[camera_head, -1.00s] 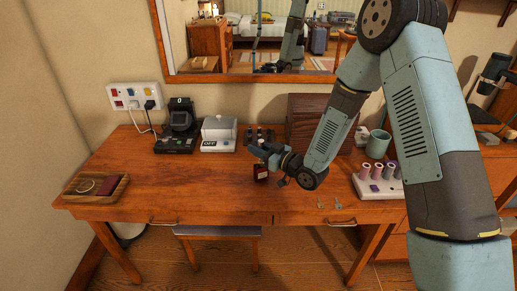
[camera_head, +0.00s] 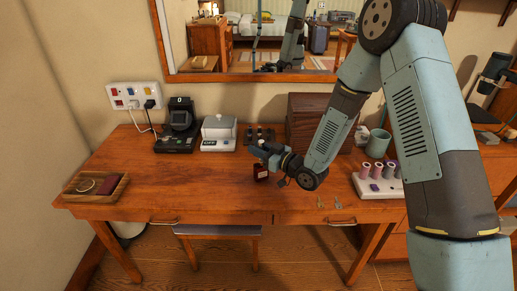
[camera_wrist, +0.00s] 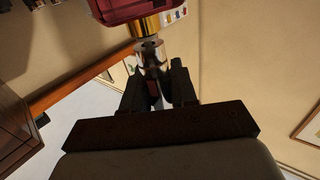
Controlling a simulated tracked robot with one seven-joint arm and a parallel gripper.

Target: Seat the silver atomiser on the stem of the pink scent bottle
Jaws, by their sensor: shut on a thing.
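The scent bottle (camera_head: 261,173) looks dark red with a pale label and stands upright on the wooden desk. In the wrist view the red bottle (camera_wrist: 125,8) is at the top edge, with its gold collar (camera_wrist: 148,26). My gripper (camera_wrist: 155,80) is shut on the silver atomiser (camera_wrist: 151,52), whose end meets or overlaps the gold collar; I cannot tell if it is fully seated. In the head view my gripper (camera_head: 255,150) is just above the bottle and hides the atomiser.
Behind stand a black device (camera_head: 178,130), a white box with a display (camera_head: 218,133) and a wooden chest (camera_head: 305,120). To the right are a green cup (camera_head: 378,144) and a white rack of spools (camera_head: 375,187). A wooden tray (camera_head: 96,187) is at left. The desk's left-middle is clear.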

